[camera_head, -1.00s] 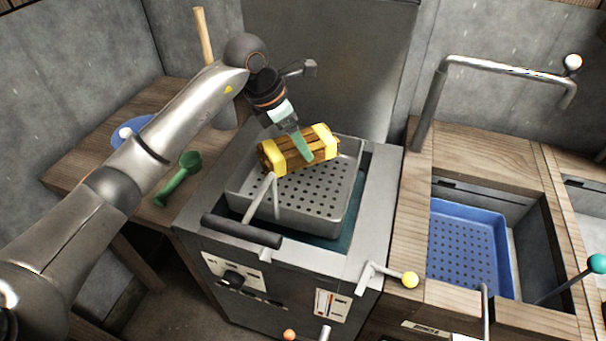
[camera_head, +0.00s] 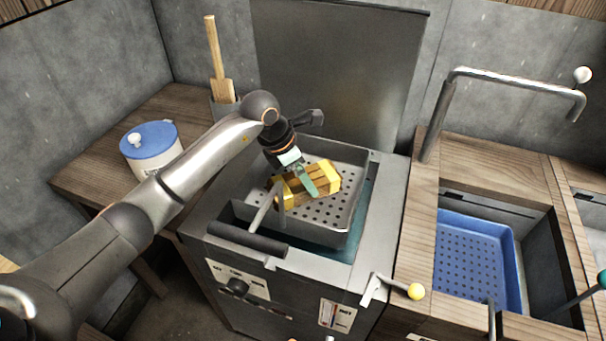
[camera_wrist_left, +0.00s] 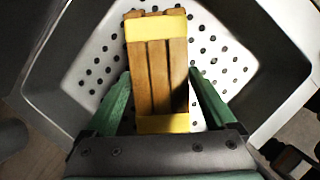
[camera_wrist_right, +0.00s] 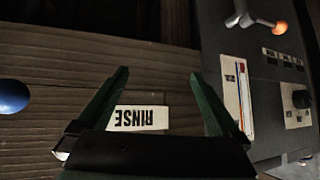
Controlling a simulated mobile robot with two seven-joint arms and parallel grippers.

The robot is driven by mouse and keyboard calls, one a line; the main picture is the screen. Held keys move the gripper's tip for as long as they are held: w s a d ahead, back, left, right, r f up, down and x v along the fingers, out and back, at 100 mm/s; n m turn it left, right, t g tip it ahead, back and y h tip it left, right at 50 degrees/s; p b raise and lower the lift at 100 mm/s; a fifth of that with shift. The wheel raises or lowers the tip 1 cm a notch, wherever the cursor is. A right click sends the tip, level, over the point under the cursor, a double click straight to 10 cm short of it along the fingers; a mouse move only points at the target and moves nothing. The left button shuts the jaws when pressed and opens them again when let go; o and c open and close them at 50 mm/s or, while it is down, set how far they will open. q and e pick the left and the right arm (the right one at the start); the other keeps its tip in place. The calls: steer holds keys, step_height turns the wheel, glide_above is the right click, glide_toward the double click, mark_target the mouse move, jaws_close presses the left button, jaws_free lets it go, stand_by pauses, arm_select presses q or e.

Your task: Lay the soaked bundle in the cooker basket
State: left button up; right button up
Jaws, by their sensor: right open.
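The bundle (camera_head: 322,178), brown sticks with yellow bands, lies slantwise in the cooker basket (camera_head: 350,215), over its perforated floor. My left gripper (camera_head: 305,180) is right above it. In the left wrist view the open green fingers (camera_wrist_left: 160,72) stand on either side of the bundle (camera_wrist_left: 155,75), very close to its sides; light contact cannot be ruled out. The basket's holed floor (camera_wrist_left: 90,70) shows around it. My right gripper (camera_wrist_right: 160,72) is open and empty in its wrist view, in front of a wooden panel with a RINSE label (camera_wrist_right: 137,118). It is outside the head view.
The basket's dark handle (camera_head: 248,240) sticks out at the cooker front. A blue perforated tray (camera_head: 470,260) sits in the basin at right, under a metal tap (camera_head: 515,78). A blue-lidded pot (camera_head: 150,145) stands left.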

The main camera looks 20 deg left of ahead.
arm_select(q)
steer(key=shift+o, duration=0.6)
steer(key=shift+r, duration=0.3)
steer(key=v, duration=1.1)
steer(key=shift+a+r, duration=0.15)
steer(key=shift+r, duration=0.1)
steer(key=shift+s, duration=0.15)
